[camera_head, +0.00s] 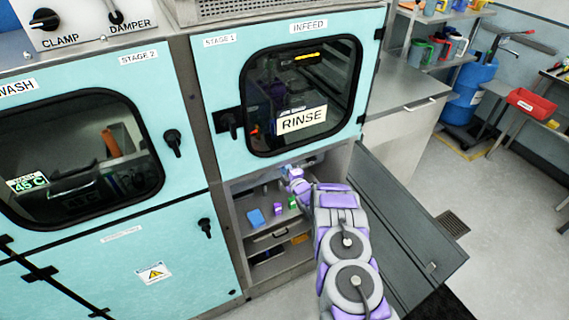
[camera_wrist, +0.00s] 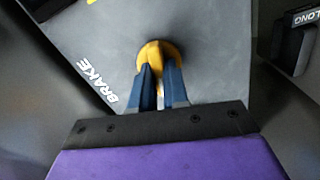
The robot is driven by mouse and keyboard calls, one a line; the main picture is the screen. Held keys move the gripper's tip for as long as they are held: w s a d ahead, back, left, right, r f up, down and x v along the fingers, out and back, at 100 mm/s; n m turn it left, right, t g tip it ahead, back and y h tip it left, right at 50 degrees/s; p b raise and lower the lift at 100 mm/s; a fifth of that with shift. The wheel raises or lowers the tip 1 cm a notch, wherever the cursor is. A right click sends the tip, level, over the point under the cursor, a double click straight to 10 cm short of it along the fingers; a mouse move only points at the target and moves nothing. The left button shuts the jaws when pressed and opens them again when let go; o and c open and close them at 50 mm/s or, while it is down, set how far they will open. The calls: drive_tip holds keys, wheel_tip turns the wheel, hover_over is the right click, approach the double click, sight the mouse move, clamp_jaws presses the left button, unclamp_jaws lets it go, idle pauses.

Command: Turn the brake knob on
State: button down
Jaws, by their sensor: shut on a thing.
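The yellow brake knob (camera_wrist: 154,52) sits on a dark panel beside the word BRAKE, in the wrist view. My gripper (camera_wrist: 159,72) has its two blue fingers at the knob, shut on its grip and hiding part of it. In the head view my gripper (camera_head: 290,172) reaches into the open lower compartment under the RINSE door. The brake knob cannot be made out in the head view.
An open grey door (camera_head: 405,235) hangs to the right of my arm. A shelf (camera_head: 262,192) in the compartment holds small blue, purple and green things. A dark block (camera_wrist: 290,45) labelled LONG stands at the right in the wrist view.

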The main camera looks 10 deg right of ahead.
drive_tip(key=shift+s+a+f+n+p, duration=0.1)
drive_tip(key=shift+n+p, duration=0.3)
drive_tip(key=shift+n, duration=0.2)
drive_tip(key=shift+a+f+n+p, duration=0.1)
drive_tip(key=shift+n+p, duration=0.3)
drive_tip(key=shift+n, duration=0.2)
drive_tip(key=shift+f, duration=0.15)
drive_tip(key=c, duration=1.1)
unclamp_jaws()
drive_tip(key=shift+d, duration=0.1)
drive_tip(key=p+v, duration=0.2)
drive_tip(key=v, duration=1.5)
drive_tip(key=shift+s, duration=0.1)
